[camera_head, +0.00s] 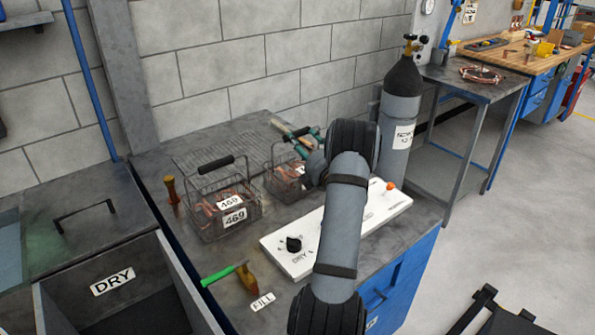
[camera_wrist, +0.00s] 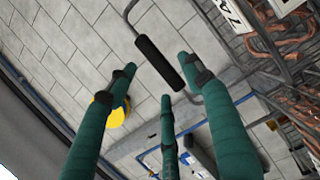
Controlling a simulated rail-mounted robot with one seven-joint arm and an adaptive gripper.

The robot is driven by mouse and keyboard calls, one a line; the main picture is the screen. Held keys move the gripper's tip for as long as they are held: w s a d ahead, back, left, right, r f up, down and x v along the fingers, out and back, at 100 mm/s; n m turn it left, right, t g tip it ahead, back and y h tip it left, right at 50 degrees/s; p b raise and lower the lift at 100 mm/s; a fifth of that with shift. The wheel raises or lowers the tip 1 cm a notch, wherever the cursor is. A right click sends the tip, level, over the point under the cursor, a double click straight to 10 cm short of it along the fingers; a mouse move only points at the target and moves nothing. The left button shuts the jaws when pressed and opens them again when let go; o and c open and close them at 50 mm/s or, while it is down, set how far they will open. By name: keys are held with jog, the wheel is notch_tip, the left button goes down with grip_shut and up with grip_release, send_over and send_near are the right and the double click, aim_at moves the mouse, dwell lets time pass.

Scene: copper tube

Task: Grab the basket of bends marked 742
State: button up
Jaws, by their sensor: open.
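A wire basket of copper bends (camera_head: 281,184) stands on the grey bench, partly hidden behind my arm. Its label is mostly covered in the head view. In the wrist view a basket (camera_wrist: 275,45) at the upper right has a cut-off label starting with 7, and its black handle grip (camera_wrist: 160,62) lies between my green fingers. My gripper (camera_head: 298,135) is open above this basket, and its fingers also show in the wrist view (camera_wrist: 157,78). I cannot tell whether they touch the grip. Another wire basket (camera_head: 203,221), marked 469, stands to the left.
A white panel (camera_head: 290,261) with a black knob lies in front of the baskets. A gas cylinder (camera_head: 400,112) stands behind, right of my arm. A bin marked DRY (camera_head: 72,293) is at the left.

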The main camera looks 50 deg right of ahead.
aim_at(298, 134)
jog(key=shift+r+p+x, duration=0.2)
jog(key=shift+p+x, duration=0.2)
jog(key=shift+x, duration=2.75)
jog(key=shift+d, duration=0.1)
jog(key=shift+s, duration=0.1)
jog(key=shift+c, duration=0.6)
jog(key=c, duration=1.1)
grip_shut()
jog(key=shift+r, duration=0.15)
